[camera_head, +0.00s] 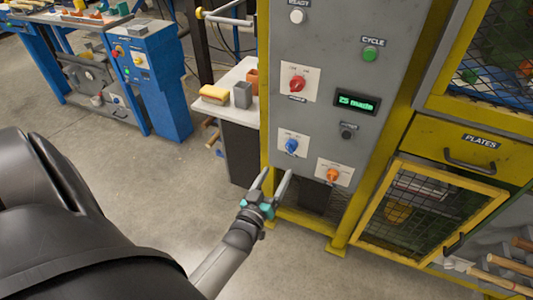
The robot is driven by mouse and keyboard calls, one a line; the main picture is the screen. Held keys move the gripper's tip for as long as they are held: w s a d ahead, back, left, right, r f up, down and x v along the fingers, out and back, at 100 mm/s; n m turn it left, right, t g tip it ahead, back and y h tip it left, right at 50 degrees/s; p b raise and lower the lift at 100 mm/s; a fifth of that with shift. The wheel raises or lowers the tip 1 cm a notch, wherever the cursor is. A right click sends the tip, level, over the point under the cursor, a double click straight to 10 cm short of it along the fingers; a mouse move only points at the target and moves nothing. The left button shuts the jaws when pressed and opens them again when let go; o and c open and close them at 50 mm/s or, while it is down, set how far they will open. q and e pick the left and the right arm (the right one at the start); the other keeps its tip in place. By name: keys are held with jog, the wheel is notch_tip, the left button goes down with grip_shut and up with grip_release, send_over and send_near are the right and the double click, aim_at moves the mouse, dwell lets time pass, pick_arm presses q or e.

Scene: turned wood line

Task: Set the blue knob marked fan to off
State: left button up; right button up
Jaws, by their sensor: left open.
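The blue knob (291,146) sits on a white plate low on the grey control panel (337,73). The lettering on its plate is too small to read, and I cannot tell its setting. My left gripper (272,178) is open and empty, just below and to the left of the blue knob, apart from it. Its two fingers point up toward the panel. My right gripper is not in view.
An orange knob (332,175) is close to the right of the blue one, and a red knob (297,84) is above. A green display (357,103) reads "25 made". A white side table (225,97) with small blocks stands left. A yellow mesh door (428,210) is at right.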

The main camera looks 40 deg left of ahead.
pick_arm(q)
jog(key=p+v, duration=0.1)
jog(key=v, duration=0.4)
jog(key=shift+s, duration=0.15)
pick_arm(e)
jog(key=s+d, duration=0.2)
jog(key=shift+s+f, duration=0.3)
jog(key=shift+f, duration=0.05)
pick_arm(q)
jog(key=shift+d, duration=0.1)
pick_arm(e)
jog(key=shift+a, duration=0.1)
